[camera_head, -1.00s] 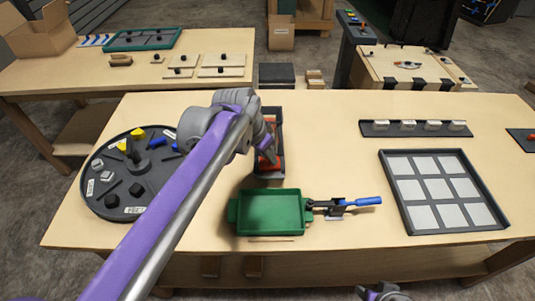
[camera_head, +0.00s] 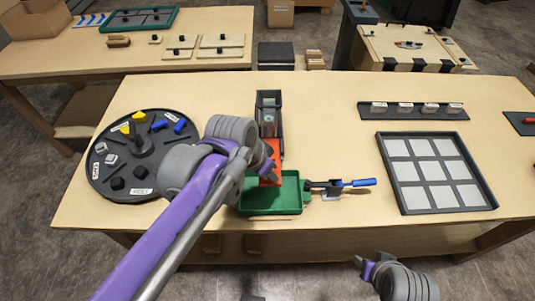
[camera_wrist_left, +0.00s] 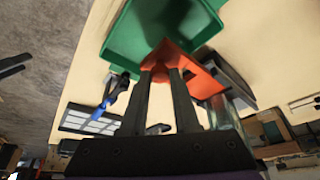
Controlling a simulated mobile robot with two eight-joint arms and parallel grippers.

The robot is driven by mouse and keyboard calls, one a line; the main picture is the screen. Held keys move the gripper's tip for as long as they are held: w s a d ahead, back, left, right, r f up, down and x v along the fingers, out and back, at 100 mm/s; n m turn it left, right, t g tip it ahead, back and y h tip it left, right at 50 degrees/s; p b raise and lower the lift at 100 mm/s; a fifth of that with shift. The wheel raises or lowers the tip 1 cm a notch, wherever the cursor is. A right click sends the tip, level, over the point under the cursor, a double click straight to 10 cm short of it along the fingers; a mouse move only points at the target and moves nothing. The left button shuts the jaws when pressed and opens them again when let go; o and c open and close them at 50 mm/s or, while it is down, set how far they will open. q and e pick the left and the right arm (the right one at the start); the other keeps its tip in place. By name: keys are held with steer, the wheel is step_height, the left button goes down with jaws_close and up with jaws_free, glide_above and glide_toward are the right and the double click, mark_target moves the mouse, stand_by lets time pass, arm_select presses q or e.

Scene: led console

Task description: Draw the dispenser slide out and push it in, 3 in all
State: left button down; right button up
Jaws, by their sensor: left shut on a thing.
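The dispenser (camera_head: 268,112) is a dark upright-walled housing with a clear part inside, standing at the middle of the table. Its orange slide (camera_head: 273,150) sticks out of the housing toward me, its front end over the green tray (camera_head: 272,208). My left gripper (camera_head: 268,172) is shut on the slide's front end, partly hidden by my wrist. The left wrist view shows both fingers (camera_wrist_left: 163,76) at the orange slide (camera_wrist_left: 190,65), with the green tray (camera_wrist_left: 150,40) beyond. My right gripper (camera_head: 366,268) hangs near the front, away from the dispenser; its jaw opening is unclear.
A round dark turntable (camera_head: 100,178) with small parts is at left. A blue-handled tool (camera_head: 345,184) lies just right of the tray. A grid panel (camera_head: 408,200) and a rack of blocks (camera_head: 415,115) are at right. The table behind the turntable is clear.

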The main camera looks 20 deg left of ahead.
arm_select(q)
steer(key=shift+s, duration=0.1)
steer(key=c, duration=0.9)
jaws_free()
steer(key=shift+s, duration=0.1)
steer(key=shift+c, duration=0.2)
steer(key=shift+r, duration=0.1)
steer(key=p+v, duration=0.1)
steer(key=v, duration=0.9)
steer(key=shift+s+r, duration=0.2)
steer(key=shift+r, duration=0.15)
